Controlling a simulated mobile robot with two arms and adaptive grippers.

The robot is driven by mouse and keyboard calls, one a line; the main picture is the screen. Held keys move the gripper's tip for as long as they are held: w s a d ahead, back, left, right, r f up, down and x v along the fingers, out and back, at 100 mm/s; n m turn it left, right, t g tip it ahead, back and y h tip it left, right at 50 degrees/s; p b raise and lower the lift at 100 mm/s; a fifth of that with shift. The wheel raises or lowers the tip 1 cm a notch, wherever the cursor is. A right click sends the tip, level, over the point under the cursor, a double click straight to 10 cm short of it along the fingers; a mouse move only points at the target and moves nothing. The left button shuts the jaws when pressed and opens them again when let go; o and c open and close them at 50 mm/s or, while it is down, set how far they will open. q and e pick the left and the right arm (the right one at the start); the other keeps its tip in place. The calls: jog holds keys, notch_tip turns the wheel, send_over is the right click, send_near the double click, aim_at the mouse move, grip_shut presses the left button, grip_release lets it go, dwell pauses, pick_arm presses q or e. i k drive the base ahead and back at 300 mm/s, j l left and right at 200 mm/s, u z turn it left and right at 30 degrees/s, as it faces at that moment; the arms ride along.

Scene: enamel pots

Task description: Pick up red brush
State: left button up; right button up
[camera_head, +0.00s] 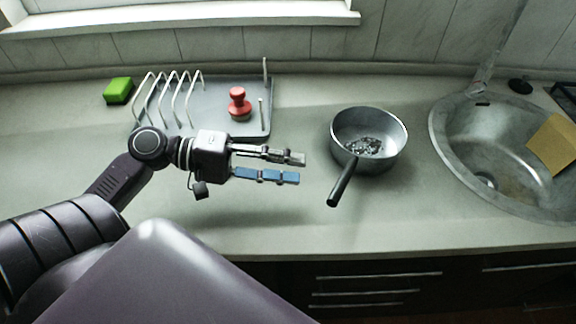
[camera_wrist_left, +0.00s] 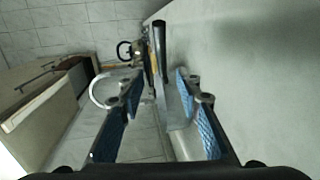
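The red brush (camera_head: 239,104) stands upright, with a round knob on top, on the right part of a grey dish rack tray (camera_head: 218,94). My left gripper (camera_head: 301,168) is open and empty over the counter, in front of and to the right of the brush. Its fingers point right, toward the pot. In the left wrist view its two blue-padded fingers (camera_wrist_left: 160,95) stand apart, and the brush is not visible there. My right gripper is not in view.
A steel pot (camera_head: 369,141) with its handle toward the front stands right of my left gripper. A green sponge (camera_head: 118,90) lies left of the wire rack. A sink (camera_head: 500,150) with a yellow cloth (camera_head: 556,143) is at the right. Front counter is clear.

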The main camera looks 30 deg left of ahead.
aim_at(239, 110)
jog(key=u, duration=1.4)
